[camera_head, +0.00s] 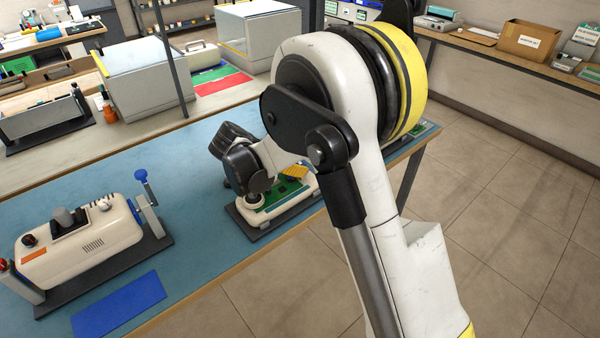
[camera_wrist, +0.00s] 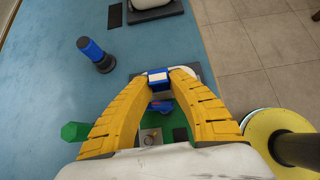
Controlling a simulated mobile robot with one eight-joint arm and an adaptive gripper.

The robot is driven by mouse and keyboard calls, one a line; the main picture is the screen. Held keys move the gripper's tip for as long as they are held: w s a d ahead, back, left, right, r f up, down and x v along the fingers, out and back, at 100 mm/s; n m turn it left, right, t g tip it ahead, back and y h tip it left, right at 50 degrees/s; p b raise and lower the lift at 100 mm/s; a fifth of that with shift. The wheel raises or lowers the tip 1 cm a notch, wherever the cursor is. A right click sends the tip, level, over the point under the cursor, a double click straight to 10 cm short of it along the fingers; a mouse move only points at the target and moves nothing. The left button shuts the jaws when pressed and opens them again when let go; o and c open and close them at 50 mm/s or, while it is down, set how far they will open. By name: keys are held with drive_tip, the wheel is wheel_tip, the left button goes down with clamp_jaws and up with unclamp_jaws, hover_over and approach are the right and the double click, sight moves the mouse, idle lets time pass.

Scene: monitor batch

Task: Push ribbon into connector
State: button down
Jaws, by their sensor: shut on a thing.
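My gripper (camera_wrist: 159,75) has yellow ribbed fingers, and they close in on a small blue piece with a white face (camera_wrist: 158,78) at their tips. I cannot tell whether this piece is the ribbon's end. Under the fingers lies a green board (camera_wrist: 178,122) with a small blue and red part (camera_wrist: 160,106) on it, and I cannot tell whether that is the connector. In the head view the board (camera_head: 272,202) sits in a white housing (camera_head: 285,215) on a dark base. My gripper (camera_head: 297,171) is low over it there, partly hidden by my arm.
A blue and black upright post (camera_wrist: 95,54) and a green knob (camera_wrist: 74,131) stand left of my fingers. A white device (camera_head: 80,243) on a dark base and a blue mat (camera_head: 118,304) are at left. The blue table top (camera_head: 180,185) between is clear.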

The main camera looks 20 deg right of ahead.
drive_tip(key=shift+f, duration=0.1)
idle(0.6)
drive_tip(key=c, duration=1.2)
unclamp_jaws()
drive_tip(key=v, duration=1.1)
drive_tip(key=s+d+r+m+y, duration=0.45)
drive_tip(key=s+m, duration=0.35)
drive_tip(key=s, duration=0.2)
drive_tip(key=s+m+t+y, duration=0.1)
drive_tip(key=s+m, duration=0.3)
drive_tip(key=s+m+t+y, duration=0.1)
drive_tip(key=s+m+y, duration=0.1)
drive_tip(key=s+m, duration=0.3)
drive_tip(key=s+f+m+t+y, duration=0.1)
drive_tip(key=s+m+t, duration=0.1)
drive_tip(key=s+m, duration=0.3)
drive_tip(key=shift+s, duration=0.15)
